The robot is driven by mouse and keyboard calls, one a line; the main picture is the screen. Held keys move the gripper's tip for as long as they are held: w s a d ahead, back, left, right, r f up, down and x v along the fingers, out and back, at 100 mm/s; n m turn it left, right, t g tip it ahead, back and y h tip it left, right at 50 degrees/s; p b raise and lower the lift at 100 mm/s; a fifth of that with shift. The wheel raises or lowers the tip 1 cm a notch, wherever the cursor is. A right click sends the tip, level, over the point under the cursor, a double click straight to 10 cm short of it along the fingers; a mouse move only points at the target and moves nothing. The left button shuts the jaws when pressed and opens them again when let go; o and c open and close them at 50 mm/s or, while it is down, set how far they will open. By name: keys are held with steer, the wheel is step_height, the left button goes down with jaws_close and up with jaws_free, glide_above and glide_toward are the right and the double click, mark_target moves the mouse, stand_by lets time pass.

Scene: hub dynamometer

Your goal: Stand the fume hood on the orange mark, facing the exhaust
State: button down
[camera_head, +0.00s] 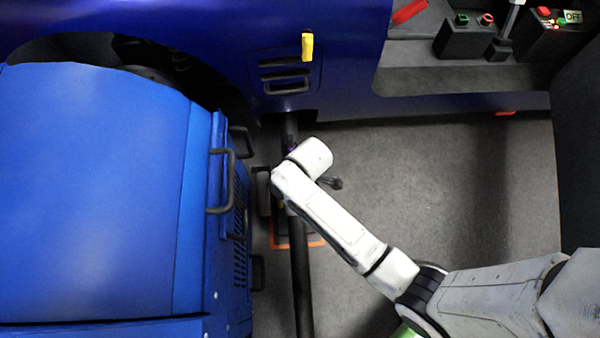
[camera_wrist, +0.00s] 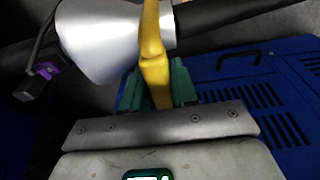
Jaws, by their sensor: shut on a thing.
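The fume hood shows in the wrist view as a silver cone (camera_wrist: 100,42) with a yellow handle (camera_wrist: 152,45). My gripper (camera_wrist: 157,88) has its green fingers shut on that handle. A black hose (camera_wrist: 235,14) runs from the hood to the upper right. In the head view my white wrist hides the gripper and most of the hood; the hose (camera_head: 302,285) runs down the picture below it. The orange mark (camera_head: 317,243) shows only as a partial outline on the floor, with dark parts over it. I cannot clearly make out the exhaust.
A large blue cabinet (camera_head: 95,190) with black handles and vents stands close on the left; its vented side (camera_wrist: 260,95) shows behind the gripper. A dark blue vehicle body (camera_head: 350,50) spans the top. Control boxes (camera_head: 465,38) are at upper right. Grey floor (camera_head: 440,180) is open to the right.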

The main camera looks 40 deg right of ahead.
steer(key=shift+w+f, duration=0.15)
steer(key=shift+w, duration=0.15)
steer(key=c, duration=0.9)
jaws_free()
steer(key=shift+s+f, duration=0.1)
steer(key=shift+f, duration=0.1)
steer(key=shift+o, duration=0.2)
steer(key=shift+r, duration=0.1)
step_height(320, 180, up, 12)
steer(key=s+d+p, duration=0.1)
steer(key=d+p, duration=0.1)
steer(key=p, duration=0.3)
steer(key=s+d+r+m+h, duration=0.1)
steer(key=s+d+r+m, duration=0.1)
steer(key=s+m, duration=0.3)
steer(key=s+d+r+m, duration=0.3)
steer(key=s+m, duration=0.3)
steer(key=s, duration=0.4)
steer(key=shift+s+d+r+h, duration=0.25)
steer(key=shift+d+h, duration=0.15)
